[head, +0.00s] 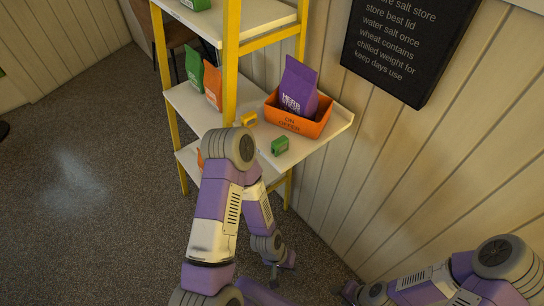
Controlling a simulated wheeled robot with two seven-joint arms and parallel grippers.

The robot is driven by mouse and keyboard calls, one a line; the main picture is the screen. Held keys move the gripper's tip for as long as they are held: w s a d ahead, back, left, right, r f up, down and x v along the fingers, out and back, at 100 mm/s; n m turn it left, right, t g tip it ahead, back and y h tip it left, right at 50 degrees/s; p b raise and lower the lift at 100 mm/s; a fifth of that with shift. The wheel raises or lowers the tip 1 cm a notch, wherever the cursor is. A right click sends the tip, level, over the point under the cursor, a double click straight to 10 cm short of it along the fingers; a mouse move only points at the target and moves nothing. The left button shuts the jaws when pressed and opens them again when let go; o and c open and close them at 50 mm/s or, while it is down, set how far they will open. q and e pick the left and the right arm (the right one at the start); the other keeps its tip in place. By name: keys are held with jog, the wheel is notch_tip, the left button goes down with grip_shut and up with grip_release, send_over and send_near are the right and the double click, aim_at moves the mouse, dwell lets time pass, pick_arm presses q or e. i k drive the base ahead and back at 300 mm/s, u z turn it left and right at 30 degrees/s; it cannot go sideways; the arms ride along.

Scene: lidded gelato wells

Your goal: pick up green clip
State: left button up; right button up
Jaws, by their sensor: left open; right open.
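The green clip (280,146) is a small green block-like piece with a dark marking. It lies on the white middle shelf (318,143), near its front edge, in front of the orange bin. My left gripper (276,278) hangs low, below the shelf and apart from the clip, open and empty as far as I can see. My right gripper (349,291) is at the bottom of the view, small and partly hidden by its arm, well away from the clip and open.
A yellow clip (249,119) lies left of the green one. An orange bin (298,125) holds a purple bag (298,86). Green (193,66) and orange (213,84) bags stand further left. A yellow post (231,60) rises at the shelf edge. My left arm covers part of the lower shelf.

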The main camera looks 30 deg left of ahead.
aim_at(280, 145)
jog(key=z, duration=0.05)
jog(key=k, duration=0.25)
jog(key=u, duration=0.95)
